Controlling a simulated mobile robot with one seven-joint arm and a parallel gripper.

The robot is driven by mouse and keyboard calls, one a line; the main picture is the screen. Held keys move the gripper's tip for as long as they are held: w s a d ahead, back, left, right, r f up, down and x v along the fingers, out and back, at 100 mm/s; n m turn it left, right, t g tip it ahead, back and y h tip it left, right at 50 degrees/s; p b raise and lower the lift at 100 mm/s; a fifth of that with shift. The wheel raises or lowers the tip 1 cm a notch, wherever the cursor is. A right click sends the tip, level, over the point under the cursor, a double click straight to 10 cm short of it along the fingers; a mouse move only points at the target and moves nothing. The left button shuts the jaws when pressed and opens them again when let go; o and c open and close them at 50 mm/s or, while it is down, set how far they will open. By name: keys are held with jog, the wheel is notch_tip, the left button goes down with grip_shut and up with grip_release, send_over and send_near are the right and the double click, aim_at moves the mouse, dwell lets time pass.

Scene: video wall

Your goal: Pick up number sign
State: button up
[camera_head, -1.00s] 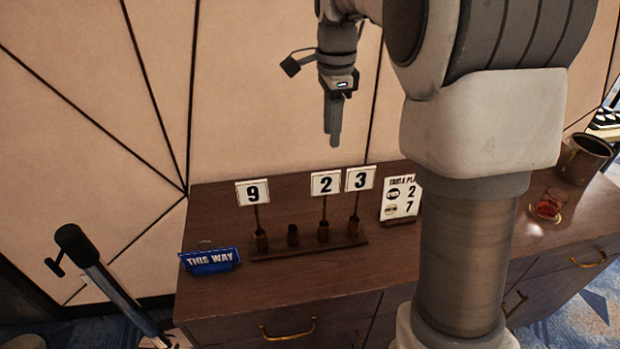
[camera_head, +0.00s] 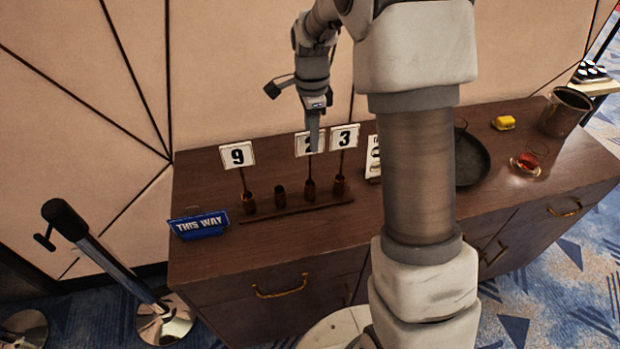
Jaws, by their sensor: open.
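Three white number signs on thin posts stand upright in a dark wooden rack (camera_head: 290,211) on the cabinet. The sign with 9 (camera_head: 237,155) is at the left, the sign with 2 (camera_head: 302,146) is in the middle and the sign with 3 (camera_head: 345,137) is at the right.
A blue THIS WAY sign (camera_head: 199,225) stands left of the rack. A menu sign (camera_head: 373,158) is at the right, partly behind my arm.

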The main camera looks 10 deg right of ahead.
aim_at(310, 152)
notch_tip(310, 152, down, 5)
jog(key=shift+w+a+r+p, duration=0.1)
jog(key=shift+a+r+p, duration=0.1)
jog(key=shift+p, duration=0.1)
jog(key=shift+c, duration=0.2)
grip_shut()
dwell(1.1)
